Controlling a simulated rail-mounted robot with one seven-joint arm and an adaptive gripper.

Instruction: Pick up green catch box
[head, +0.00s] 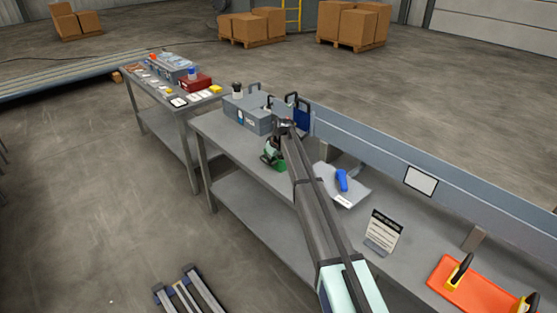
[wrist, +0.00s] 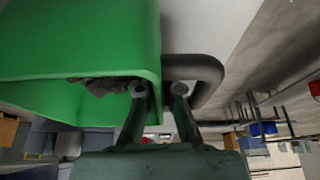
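The green catch box (head: 280,168) sits near the left end of the long grey table, partly hidden by my arm. In the wrist view the green box (wrist: 60,45) fills the upper left, with dark grey material inside and a black looped handle (wrist: 208,68) on its right side. My gripper (wrist: 159,89) is at this handle side, with its fingers apart. One fingertip overlaps the green near the rim; the other is within the outline of the handle loop. I cannot tell whether either touches. In the head view my gripper (head: 273,151) is right at the box.
A grey toolbox (head: 247,113) stands behind the box on the table (head: 235,143). A blue-handled tool (head: 342,180) on a tray, a sign (head: 383,232) and an orange tray (head: 465,290) lie to the right. A grey rail (head: 375,150) runs along the far edge.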

